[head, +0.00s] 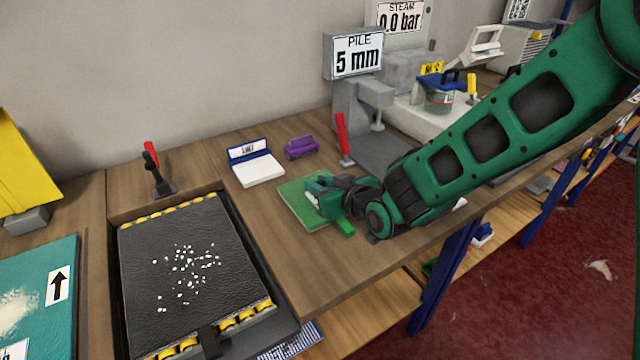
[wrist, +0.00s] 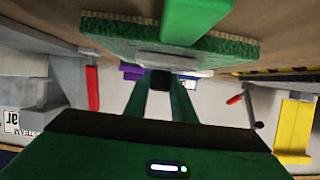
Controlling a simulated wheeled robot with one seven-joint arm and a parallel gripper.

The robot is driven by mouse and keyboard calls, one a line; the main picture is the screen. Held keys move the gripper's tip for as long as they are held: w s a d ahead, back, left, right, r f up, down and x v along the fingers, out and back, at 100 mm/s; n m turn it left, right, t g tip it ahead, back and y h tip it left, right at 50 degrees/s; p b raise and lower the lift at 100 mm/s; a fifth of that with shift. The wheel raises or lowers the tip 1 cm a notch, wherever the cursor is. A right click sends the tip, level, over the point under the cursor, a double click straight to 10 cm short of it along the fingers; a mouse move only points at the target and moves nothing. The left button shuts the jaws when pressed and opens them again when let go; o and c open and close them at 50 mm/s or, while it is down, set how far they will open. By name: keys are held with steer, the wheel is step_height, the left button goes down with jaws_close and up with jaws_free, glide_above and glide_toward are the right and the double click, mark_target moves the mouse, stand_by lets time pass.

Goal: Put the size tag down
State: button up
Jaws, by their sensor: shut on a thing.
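My gripper (head: 318,190) is low over the green rug piece (head: 290,190) on the wooden bench. In the wrist view, my gripper (wrist: 160,82) has its fingers closed together, with a pale flat piece (wrist: 175,62) at the tips, which I take for the size tag. The tag lies close against the face of the green rug piece (wrist: 110,32); I cannot tell whether they touch. In the head view only a small white bit (head: 311,201) of it shows beside the fingers. The rest is hidden by my gripper.
A white tray with a blue back (head: 258,170) and a purple object (head: 301,147) stand behind. A red lever (head: 342,135) and the pile gauge (head: 354,58) are close to my arm.

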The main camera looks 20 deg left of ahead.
steer(key=shift+f, duration=0.1)
steer(key=o, duration=1.1)
steer(key=shift+c, duration=0.2)
steer(key=shift+s+d+r, duration=0.1)
steer(key=shift+d+r, duration=0.05)
steer(key=shift+r, duration=0.05)
steer(key=v, duration=1.1)
steer(key=shift+s+d+r, duration=0.15)
steer(key=shift+d, duration=0.05)
